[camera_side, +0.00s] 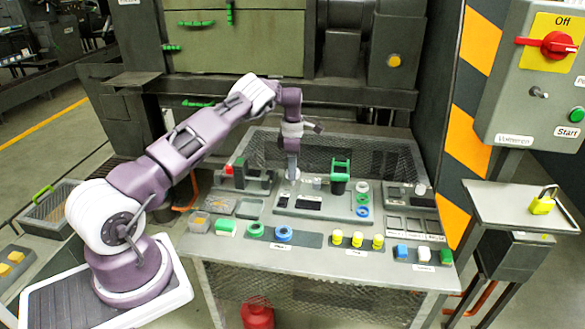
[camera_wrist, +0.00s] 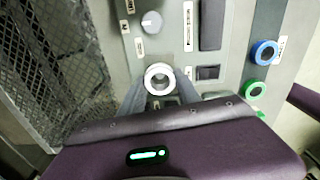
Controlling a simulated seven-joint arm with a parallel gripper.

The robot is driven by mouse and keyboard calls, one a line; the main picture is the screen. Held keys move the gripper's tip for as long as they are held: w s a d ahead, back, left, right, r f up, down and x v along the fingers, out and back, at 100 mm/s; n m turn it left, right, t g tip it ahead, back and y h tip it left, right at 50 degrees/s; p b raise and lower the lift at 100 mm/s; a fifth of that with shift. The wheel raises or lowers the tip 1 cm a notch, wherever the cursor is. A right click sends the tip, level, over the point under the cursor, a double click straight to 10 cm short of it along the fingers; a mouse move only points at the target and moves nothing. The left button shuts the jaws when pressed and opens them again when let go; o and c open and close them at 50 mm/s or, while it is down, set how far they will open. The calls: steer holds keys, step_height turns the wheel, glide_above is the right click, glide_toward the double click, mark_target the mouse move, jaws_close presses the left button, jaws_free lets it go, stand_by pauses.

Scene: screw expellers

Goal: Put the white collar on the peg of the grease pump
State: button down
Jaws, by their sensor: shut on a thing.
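The white collar (camera_wrist: 160,79) is a ring held between my gripper's grey fingertips (camera_wrist: 160,93) in the wrist view. Its opening faces the camera, with something pale grey showing through it. I cannot tell whether a peg stands inside the ring. In the side view my gripper (camera_side: 293,178) points down low over the back middle of the bench, and the collar is too small to make out there. The grease pump and its peg cannot be surely told apart from the other bench fittings; the panel labels are too small to read.
A green-topped black fixture (camera_side: 340,170) stands right of my gripper. A green ring (camera_side: 255,230) and a blue ring (camera_side: 284,233) lie at the front, with yellow pieces (camera_side: 357,239) to their right. A mesh cage (camera_wrist: 65,75) stands behind. A round knob (camera_wrist: 151,22) is nearby.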

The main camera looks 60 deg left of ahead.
steer(key=shift+f, duration=0.4)
stand_by(0.8)
steer(key=shift+f, duration=0.65)
steer(key=shift+f, duration=0.1)
steer(key=shift+f, duration=0.35)
steer(key=shift+f, duration=0.1)
stand_by(0.3)
steer(key=shift+c, duration=2)
jaws_free()
